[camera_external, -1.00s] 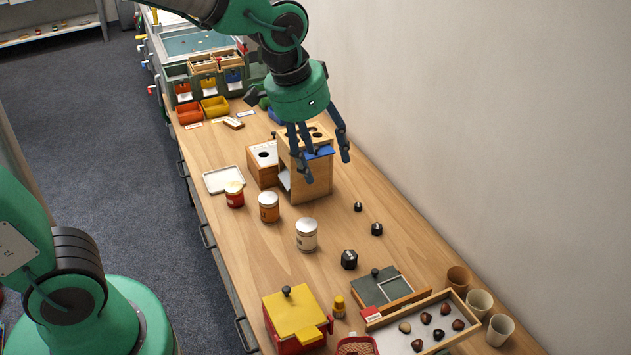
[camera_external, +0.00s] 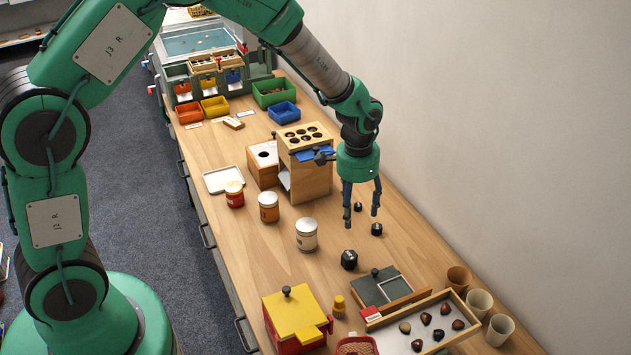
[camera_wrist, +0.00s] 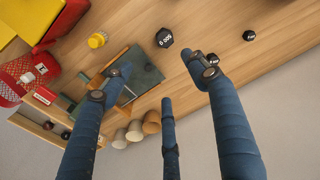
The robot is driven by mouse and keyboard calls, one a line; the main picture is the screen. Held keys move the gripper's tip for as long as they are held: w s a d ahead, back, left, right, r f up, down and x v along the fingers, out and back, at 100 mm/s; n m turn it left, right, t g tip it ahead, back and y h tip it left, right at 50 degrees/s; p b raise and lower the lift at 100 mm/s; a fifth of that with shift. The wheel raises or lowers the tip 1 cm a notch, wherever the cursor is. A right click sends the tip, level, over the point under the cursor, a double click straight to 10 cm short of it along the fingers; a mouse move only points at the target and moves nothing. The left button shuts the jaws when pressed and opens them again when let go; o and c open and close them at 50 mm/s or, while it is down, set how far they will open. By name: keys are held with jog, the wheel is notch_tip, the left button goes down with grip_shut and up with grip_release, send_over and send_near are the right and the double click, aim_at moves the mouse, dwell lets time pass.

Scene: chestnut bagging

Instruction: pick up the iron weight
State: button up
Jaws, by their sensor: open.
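Three black iron weights lie on the wooden table. The largest weight (camera_external: 349,260) is nearest the grey-lidded box; it also shows in the wrist view (camera_wrist: 164,38) with white digits on its face. The middle-sized weight (camera_external: 377,230) is just below the right finger in the external view, and in the wrist view (camera_wrist: 212,58) it is beside a fingertip. The smallest weight (camera_external: 358,207) shows between the fingers, and in the wrist view (camera_wrist: 249,35) it is at the upper right. My gripper (camera_external: 361,219) is open and empty, pointing down above the table near the weights.
A wooden block with holes (camera_external: 306,180) stands left of my gripper. Jars, including a white-lidded one (camera_external: 306,235), stand further left. In front are a grey-lidded box (camera_external: 383,288), a chestnut tray (camera_external: 385,328) and cups (camera_external: 479,303). The wall (camera_external: 480,130) is close on the right.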

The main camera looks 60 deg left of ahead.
notch_tip(320, 180, down, 6)
jog(key=a, duration=0.1)
jog(key=shift+w+a+f, duration=0.15)
jog(key=shift+w+a, duration=0.15)
send_over(350, 255)
jog(key=shift+d+f+b, duration=0.15)
jog(key=shift+f+b, duration=0.3)
jog(key=shift+f, duration=3.85)
jog(key=shift+a+f+b, duration=0.2)
jog(key=shift+f+b, duration=0.35)
jog(key=shift+f, duration=2.05)
